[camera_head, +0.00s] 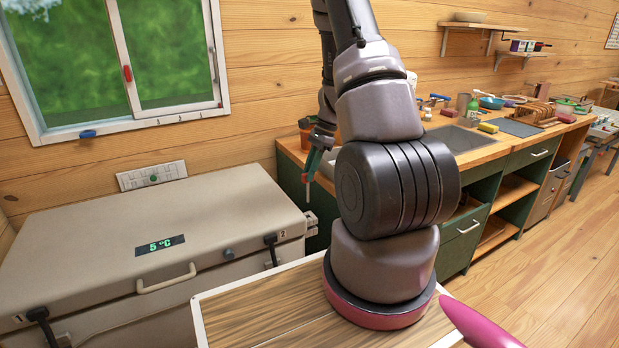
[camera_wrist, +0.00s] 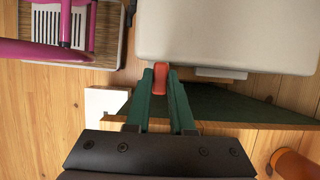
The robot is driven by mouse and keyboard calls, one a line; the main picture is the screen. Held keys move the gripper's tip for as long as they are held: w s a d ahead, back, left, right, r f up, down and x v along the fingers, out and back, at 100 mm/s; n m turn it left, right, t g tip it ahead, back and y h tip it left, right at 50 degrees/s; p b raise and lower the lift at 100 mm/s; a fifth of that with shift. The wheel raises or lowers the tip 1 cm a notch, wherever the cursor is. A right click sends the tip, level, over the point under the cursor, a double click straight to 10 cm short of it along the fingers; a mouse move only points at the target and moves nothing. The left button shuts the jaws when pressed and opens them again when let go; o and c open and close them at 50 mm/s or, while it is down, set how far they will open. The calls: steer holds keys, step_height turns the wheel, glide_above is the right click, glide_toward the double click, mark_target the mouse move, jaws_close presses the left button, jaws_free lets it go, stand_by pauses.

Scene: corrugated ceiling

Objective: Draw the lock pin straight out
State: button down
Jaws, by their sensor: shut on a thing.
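My gripper (camera_head: 314,160) points down beside the right end of a large beige cooler chest (camera_head: 215,205). It is shut on the red-orange grip of the lock pin (camera_head: 305,178), which also shows between the green fingers in the wrist view (camera_wrist: 161,78). The pin hangs upright, with a thin grey shaft below the grip. A metal hasp (camera_head: 311,221) sticks out from the chest's right end, just below the shaft. I cannot tell whether the shaft's tip is clear of it. The chest lid is closed. In the wrist view, the chest (camera_wrist: 230,35) lies just past the fingertips.
A green workbench (camera_head: 465,235) with a wooden top stands close behind and right of my gripper. An orange pot (camera_head: 306,128) is on its near corner; it shows in the wrist view (camera_wrist: 293,165). Two black latches (camera_head: 271,246) (camera_head: 42,322) are on the chest's front.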

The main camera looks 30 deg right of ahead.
steer(key=shift+r, duration=3.4)
